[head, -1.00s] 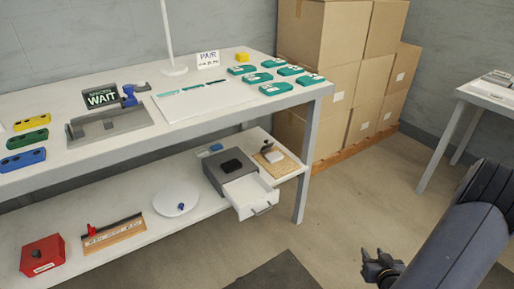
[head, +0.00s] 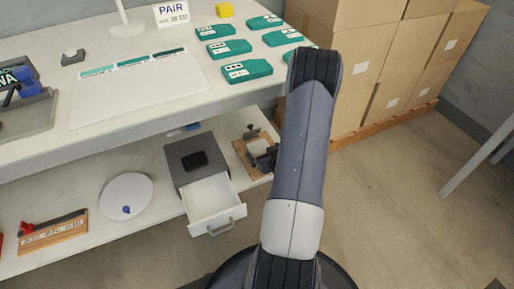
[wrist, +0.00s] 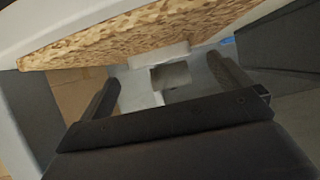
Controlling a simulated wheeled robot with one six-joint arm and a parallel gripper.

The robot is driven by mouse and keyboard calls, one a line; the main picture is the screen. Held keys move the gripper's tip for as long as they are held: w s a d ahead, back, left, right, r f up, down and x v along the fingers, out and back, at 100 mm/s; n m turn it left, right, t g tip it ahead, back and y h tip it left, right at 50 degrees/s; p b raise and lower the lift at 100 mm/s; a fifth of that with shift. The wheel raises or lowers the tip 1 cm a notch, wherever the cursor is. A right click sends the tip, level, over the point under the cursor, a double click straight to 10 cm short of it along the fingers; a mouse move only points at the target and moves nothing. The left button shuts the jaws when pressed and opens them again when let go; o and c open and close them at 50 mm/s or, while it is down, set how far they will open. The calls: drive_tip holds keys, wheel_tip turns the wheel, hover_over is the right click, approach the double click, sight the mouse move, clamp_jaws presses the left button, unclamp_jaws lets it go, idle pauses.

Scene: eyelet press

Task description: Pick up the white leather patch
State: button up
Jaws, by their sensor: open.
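A small white piece, which looks like the white leather patch (head: 258,146), lies on a wooden board (head: 241,152) on the lower shelf. In the wrist view a pale piece (wrist: 158,55) shows at the edge of the speckled board (wrist: 115,38), between my fingers; I cannot tell for sure that it is the patch. My gripper (head: 265,159) is at the right side of the board, small and partly hidden by my arm. In the wrist view my gripper (wrist: 165,85) has its two fingers wide apart with nothing clearly held between them.
A grey box with an open white drawer (head: 213,203) stands left of the board. The upper table (head: 125,125) overhangs the shelf and carries teal cases (head: 247,71). A white plate (head: 126,190) lies farther left. Stacked cartons (head: 375,60) stand behind on the right.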

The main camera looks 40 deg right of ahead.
sight(259, 147)
drive_tip(key=x, duration=0.3)
drive_tip(key=shift+w, duration=0.15)
drive_tip(key=c, duration=1.1)
